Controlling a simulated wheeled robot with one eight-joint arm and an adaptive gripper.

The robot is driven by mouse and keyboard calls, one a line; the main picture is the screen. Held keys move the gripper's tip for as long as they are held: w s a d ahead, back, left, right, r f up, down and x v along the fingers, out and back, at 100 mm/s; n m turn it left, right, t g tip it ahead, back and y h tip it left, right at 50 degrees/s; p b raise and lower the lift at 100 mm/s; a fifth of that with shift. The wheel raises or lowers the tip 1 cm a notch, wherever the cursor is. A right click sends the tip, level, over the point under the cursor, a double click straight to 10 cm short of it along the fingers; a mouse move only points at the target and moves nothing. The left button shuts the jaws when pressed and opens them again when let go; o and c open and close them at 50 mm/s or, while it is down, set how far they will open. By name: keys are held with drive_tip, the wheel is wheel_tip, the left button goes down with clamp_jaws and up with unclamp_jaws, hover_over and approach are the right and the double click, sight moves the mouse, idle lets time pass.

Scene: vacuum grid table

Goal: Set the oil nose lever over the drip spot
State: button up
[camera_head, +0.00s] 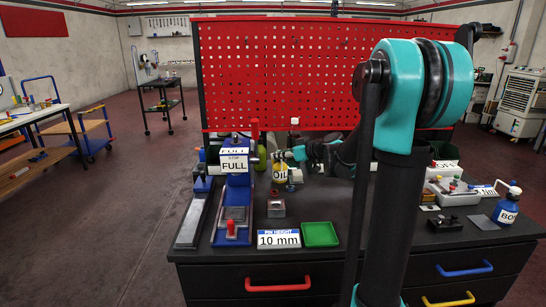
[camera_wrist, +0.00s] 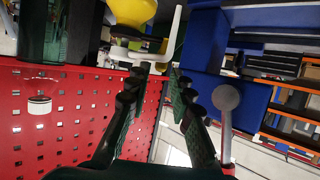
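A yellow oil can with an "OIL" label (camera_head: 280,174) stands on the dark bench top in the head view, behind the small clear block. In the wrist view a yellow body (camera_wrist: 132,12) shows at the top, with a bent white spout or lever (camera_wrist: 160,52) beside it. My gripper (camera_head: 288,155) is close to the oil can in the head view, reaching in from the right. In the wrist view its two fingers (camera_wrist: 158,76) are apart with nothing between them, and the white part lies just beyond the tips. I cannot make out the drip spot.
A blue press labelled "FULL" (camera_head: 236,164) stands left of the oil can. A small block (camera_head: 276,207), a "10 mm" card (camera_head: 279,239) and a green tray (camera_head: 320,234) lie in front. The red pegboard (camera_head: 275,70) rises behind. A blue bottle (camera_head: 507,212) stands at right.

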drive_tip(key=shift+x, duration=2)
drive_tip(key=shift+c, duration=0.2)
clamp_jaws()
